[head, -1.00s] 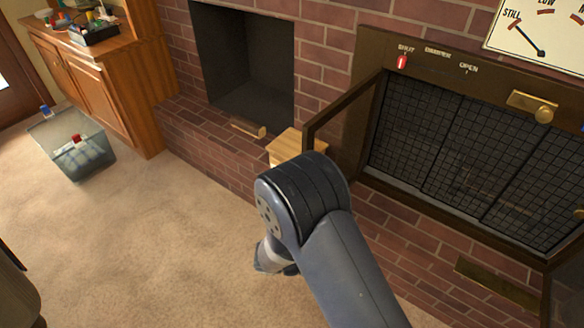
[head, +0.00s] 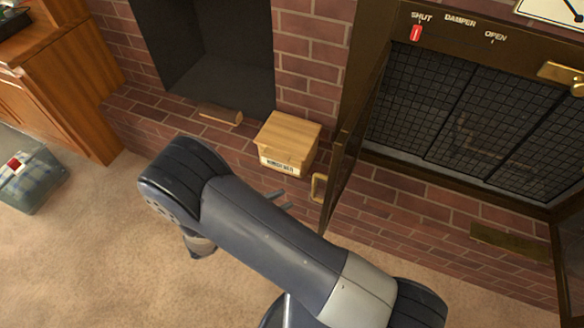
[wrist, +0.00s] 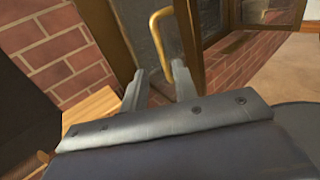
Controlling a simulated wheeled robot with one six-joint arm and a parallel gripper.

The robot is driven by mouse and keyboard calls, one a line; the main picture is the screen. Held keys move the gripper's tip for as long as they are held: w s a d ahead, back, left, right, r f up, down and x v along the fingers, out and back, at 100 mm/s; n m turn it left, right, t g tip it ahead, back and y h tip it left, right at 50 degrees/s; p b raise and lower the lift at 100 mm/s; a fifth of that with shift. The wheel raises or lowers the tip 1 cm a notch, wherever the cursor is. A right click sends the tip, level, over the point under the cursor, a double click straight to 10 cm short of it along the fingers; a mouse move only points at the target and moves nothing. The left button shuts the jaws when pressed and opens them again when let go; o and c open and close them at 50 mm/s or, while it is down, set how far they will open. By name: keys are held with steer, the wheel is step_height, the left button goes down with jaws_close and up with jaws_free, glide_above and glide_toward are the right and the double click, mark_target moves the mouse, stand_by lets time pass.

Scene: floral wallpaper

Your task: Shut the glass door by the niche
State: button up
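The glass door (head: 345,165) by the niche (head: 210,60) stands open, swung out from the fireplace front and seen nearly edge-on in the head view. Its brass handle (head: 318,187) faces left, towards the niche. My gripper (head: 281,201) is left of the handle, with its two fingers apart. In the wrist view, the gripper (wrist: 155,86) is open and the handle (wrist: 160,45) shows just beyond and between the fingertips. I see no clear contact. The door (wrist: 138,35) also shows there, behind the handle.
A wooden box (head: 287,140) stands on the brick ledge close left of the door. A small log (head: 220,115) lies before the niche. The mesh-screened fireplace (head: 450,110) is right of the door. A bin (head: 28,180) stands far left on open carpet.

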mark_target(313, 185)
steer(key=x, duration=1.1)
steer(key=shift+r, duration=0.1)
jaws_close()
